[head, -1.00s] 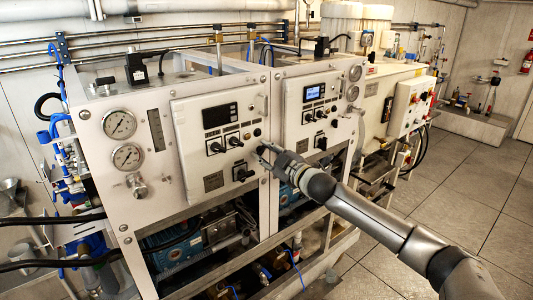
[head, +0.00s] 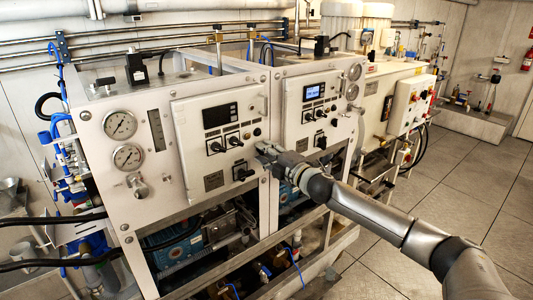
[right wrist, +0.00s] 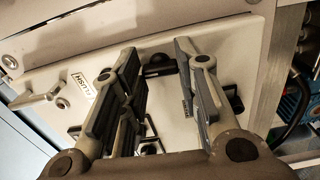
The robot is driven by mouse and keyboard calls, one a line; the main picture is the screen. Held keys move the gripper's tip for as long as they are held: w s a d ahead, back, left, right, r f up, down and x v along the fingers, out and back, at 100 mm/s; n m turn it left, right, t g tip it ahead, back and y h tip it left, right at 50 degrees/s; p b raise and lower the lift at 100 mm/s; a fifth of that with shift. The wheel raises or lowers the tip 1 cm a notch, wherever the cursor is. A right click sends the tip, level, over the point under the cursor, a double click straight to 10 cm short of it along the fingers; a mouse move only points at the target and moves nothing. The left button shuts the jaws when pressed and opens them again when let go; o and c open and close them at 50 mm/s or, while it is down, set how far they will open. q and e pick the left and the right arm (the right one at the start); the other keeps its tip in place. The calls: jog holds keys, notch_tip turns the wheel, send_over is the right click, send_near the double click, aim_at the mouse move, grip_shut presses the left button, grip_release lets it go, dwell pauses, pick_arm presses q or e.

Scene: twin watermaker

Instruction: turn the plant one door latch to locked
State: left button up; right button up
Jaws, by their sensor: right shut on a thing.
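The plant one door (head: 190,130) is the white panel door on the left cabinet in the head view, with a dark display, switches and knobs. It looks closed. My right gripper (head: 264,150) is at the lower right edge of this door, shut on the latch there. The gripper covers the latch in the head view, so its angle cannot be told. My left gripper is not in view.
A second white door with a lit blue screen (head: 314,92) is just right of my gripper. Round gauges (head: 128,157) are at the left. Pumps and pipes (head: 190,245) sit below the doors. The tiled floor (head: 465,205) at the right is clear.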

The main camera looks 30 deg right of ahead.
jog(key=shift+n, duration=0.4)
jog(key=shift+c, duration=0.3)
